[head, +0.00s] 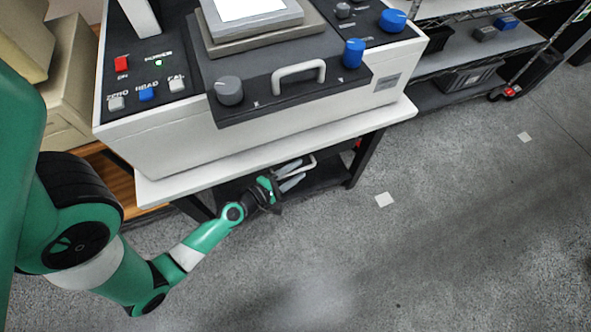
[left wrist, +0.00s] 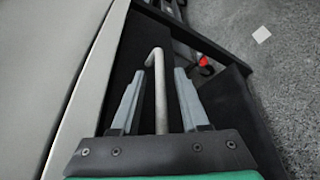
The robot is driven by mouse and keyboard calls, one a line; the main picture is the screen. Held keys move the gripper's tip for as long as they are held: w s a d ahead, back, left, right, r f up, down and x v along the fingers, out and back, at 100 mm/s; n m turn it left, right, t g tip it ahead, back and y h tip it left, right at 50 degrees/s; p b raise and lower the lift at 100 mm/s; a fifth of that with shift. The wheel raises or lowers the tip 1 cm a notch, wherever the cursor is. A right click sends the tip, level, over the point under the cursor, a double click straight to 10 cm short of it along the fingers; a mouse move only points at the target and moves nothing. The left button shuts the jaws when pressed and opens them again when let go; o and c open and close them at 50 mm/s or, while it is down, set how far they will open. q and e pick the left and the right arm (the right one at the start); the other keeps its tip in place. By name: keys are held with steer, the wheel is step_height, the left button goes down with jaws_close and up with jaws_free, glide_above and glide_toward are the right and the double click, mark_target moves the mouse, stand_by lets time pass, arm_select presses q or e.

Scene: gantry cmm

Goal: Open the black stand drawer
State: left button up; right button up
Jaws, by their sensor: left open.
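The black stand drawer (head: 326,178) is under the white tabletop, largely hidden by the tabletop and my arm. Its pale bar handle (head: 308,162) shows beside my left gripper (head: 291,174). In the left wrist view, the handle (left wrist: 160,90) runs between the two grey fingers of my left gripper (left wrist: 157,88), with a gap on each side. The fingers are open and point toward the dark drawer front (left wrist: 124,62). I cannot tell from these views whether the drawer is fully shut. My right gripper is not in view.
A white measuring machine (head: 190,140) with knobs and buttons stands on the white tabletop (head: 240,158). A black stand leg (head: 366,160) is to the right of the drawer. Shelving (head: 470,55) is at the back right. The grey floor (head: 440,230) in front is clear.

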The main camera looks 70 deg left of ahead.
arm_select(q)
jaws_close()
stand_by(1.3)
